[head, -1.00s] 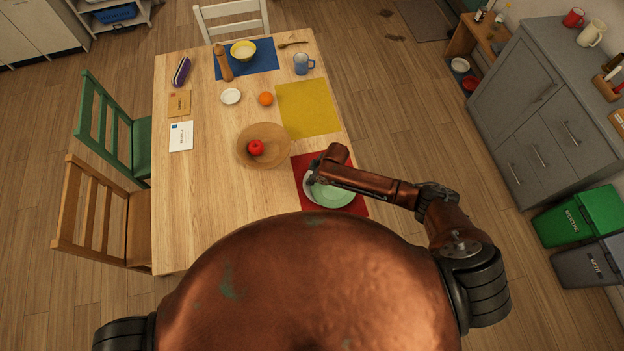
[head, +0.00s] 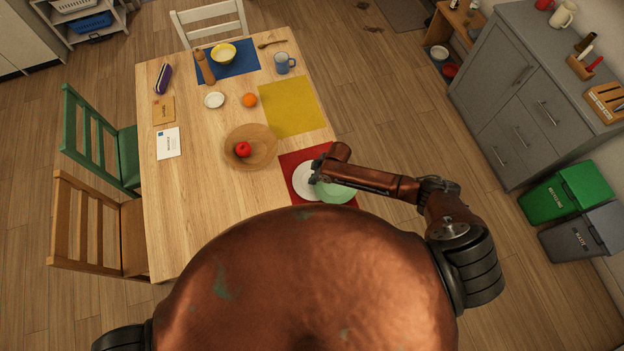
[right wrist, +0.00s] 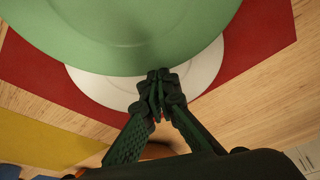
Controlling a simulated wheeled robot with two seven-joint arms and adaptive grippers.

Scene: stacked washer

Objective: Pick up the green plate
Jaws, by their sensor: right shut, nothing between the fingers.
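The green plate (head: 338,192) lies partly over a white plate (head: 303,181) on the red placemat (head: 291,162), at the table's near right. My forearm and body hide part of them in the head view. The right wrist view shows the green plate (right wrist: 120,30) large at the top, with the white plate (right wrist: 200,72) behind it. My right gripper (head: 316,178) is at the green plate's edge, over the white plate. Its fingertips (right wrist: 158,78) are together with nothing between them. Whether they touch a plate I cannot tell. My left gripper is out of view.
A wooden bowl (head: 265,150) with a red apple (head: 242,149) stands left of the placemat. A yellow placemat (head: 292,107), an orange (head: 249,100) and a blue mug (head: 284,63) are farther back. The table's near left is clear.

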